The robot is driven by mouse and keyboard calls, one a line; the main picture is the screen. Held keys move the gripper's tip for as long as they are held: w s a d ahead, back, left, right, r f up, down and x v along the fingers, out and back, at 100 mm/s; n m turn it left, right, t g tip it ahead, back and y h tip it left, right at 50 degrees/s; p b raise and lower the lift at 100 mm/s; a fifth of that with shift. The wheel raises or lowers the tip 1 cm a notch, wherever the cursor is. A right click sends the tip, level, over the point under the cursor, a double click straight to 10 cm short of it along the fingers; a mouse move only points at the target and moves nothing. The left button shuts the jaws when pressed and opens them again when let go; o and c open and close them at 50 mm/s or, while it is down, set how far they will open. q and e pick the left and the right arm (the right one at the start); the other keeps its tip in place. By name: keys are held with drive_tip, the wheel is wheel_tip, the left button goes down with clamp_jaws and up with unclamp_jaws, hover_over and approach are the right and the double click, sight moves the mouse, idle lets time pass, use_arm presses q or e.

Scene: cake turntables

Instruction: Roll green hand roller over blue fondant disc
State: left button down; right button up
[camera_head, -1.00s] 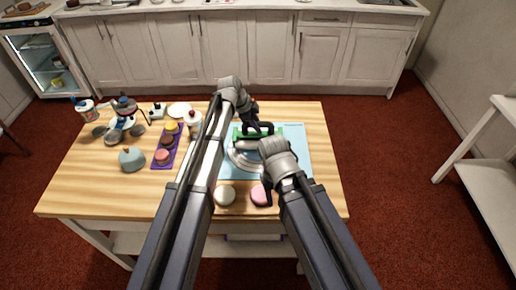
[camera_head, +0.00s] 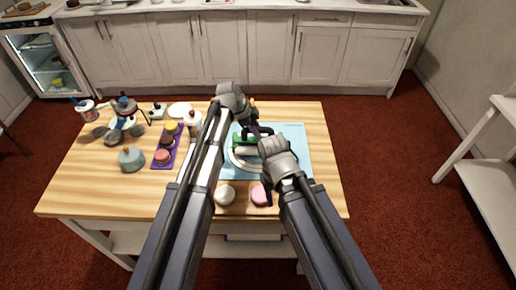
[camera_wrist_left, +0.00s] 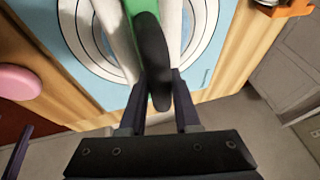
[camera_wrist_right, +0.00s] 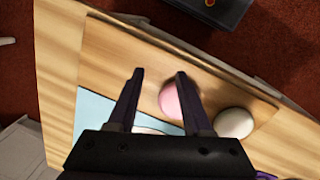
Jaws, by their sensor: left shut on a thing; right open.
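The green hand roller (camera_head: 243,143) is at the turntable (camera_head: 236,162) in the head view. My left gripper (camera_head: 252,132) is shut on its black handle (camera_wrist_left: 152,55), which also shows in the left wrist view. There the green frame and pale roller lie over the ringed white turntable (camera_wrist_left: 82,35). I cannot tell whether the roller touches its surface. I cannot make out a blue fondant disc; the roller and my arms hide part of the turntable. My right gripper (camera_wrist_right: 158,76) is open and empty, above the table's front near a pink disc (camera_wrist_right: 171,101).
A light-blue mat (camera_head: 293,145) lies under the turntable. A white disc (camera_head: 225,195) sits at the front edge beside the pink one. A purple tray (camera_head: 166,148) with several coloured discs, a grey pot (camera_head: 132,158) and a stand mixer (camera_head: 124,110) occupy the left side.

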use_arm(q)
drive_tip(key=shift+s, duration=1.35)
drive_tip(key=shift+w, duration=0.1)
drive_tip(key=shift+w, duration=1.5)
use_arm(e)
drive_tip(key=shift+f, duration=0.1)
use_arm(q)
drive_tip(key=shift+w, duration=0.1)
drive_tip(key=shift+w+f, duration=0.1)
drive_tip(key=shift+w, duration=1.25)
drive_tip(key=shift+s, duration=0.1)
